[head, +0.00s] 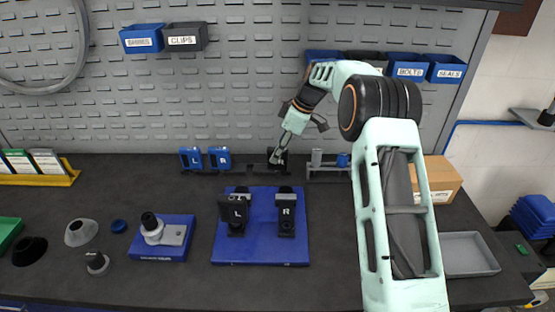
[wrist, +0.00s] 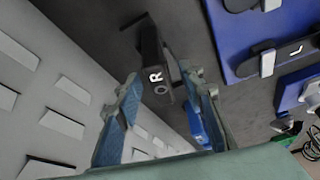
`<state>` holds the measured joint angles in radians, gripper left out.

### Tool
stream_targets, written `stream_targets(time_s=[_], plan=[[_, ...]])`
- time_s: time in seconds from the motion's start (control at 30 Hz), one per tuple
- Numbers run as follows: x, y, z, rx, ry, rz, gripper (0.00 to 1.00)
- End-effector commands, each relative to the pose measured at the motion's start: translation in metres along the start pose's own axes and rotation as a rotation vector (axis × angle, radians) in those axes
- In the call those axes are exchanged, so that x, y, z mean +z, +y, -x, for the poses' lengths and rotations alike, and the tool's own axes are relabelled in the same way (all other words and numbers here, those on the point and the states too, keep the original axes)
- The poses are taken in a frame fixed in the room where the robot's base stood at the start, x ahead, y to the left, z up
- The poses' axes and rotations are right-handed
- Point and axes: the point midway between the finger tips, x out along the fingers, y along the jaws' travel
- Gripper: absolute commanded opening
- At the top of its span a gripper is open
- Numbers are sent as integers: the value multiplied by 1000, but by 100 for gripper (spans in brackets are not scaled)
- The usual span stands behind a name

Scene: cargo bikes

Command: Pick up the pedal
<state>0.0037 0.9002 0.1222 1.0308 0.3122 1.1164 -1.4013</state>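A black pedal marked R (wrist: 152,60) stands at the rear rack, between and just beyond my fingertips in the wrist view. In the head view the dark pedal (head: 277,154) is partly covered by my gripper (head: 279,158). My gripper also shows in the wrist view (wrist: 160,80), its two blue-padded fingers apart, with a narrow gap beside the pedal. A blue board (head: 260,255) in the middle of the bench carries a black holder marked L (head: 238,214) and one marked R (head: 286,213).
Two blue pieces (head: 204,158) stand left of the pedal. A small rack with a grey cylinder (head: 316,157) is to its right. The perforated wall (head: 230,90) is close behind. A cardboard box (head: 440,178) and grey tray (head: 466,253) lie right.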

Motion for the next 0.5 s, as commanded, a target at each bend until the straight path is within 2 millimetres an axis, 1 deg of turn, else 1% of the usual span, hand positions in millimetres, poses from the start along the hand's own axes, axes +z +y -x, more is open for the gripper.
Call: stream_targets(time_s=[0.03,0.1,0.33,0.5], plan=[[0,0,-5,-2,-1,0,36],[0,0,-9,0,0,0,36],[0,0,-9,1,0,0,35],[0,0,-9,1,0,0,16]])
